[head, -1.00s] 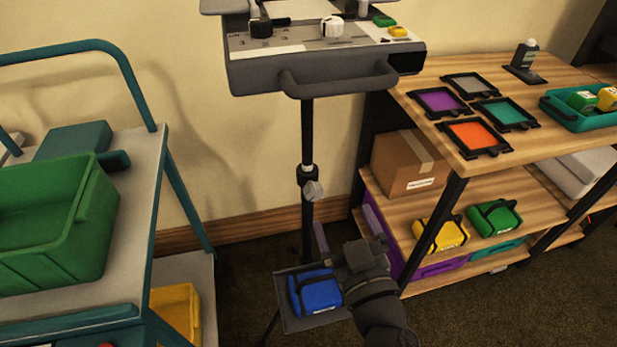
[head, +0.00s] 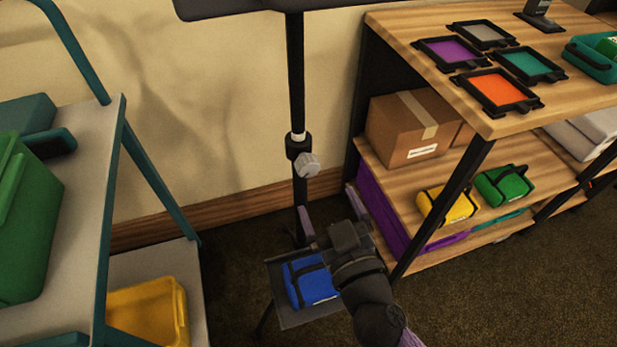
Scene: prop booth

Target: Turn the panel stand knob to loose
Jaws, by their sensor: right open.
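The panel stand knob (head: 308,165) is a small light grey lobed knob on a dark collar of the black upright pole (head: 295,80). The panel stand's panel (head: 245,7) shows only as a dark lower edge at the top of the view. My right gripper (head: 325,197) is open, below and slightly right of the knob, with its two fingers spread and pointing up. It is apart from the knob in the picture and nothing shows between its fingers. My left gripper is out of view.
A blue pouch (head: 312,284) lies on a small low tray (head: 290,315) behind my right arm. A wooden shelf unit (head: 415,40) with coloured trays and a cardboard box (head: 408,130) stands right. A teal-framed cart (head: 160,175) with a green bin (head: 25,220) stands left.

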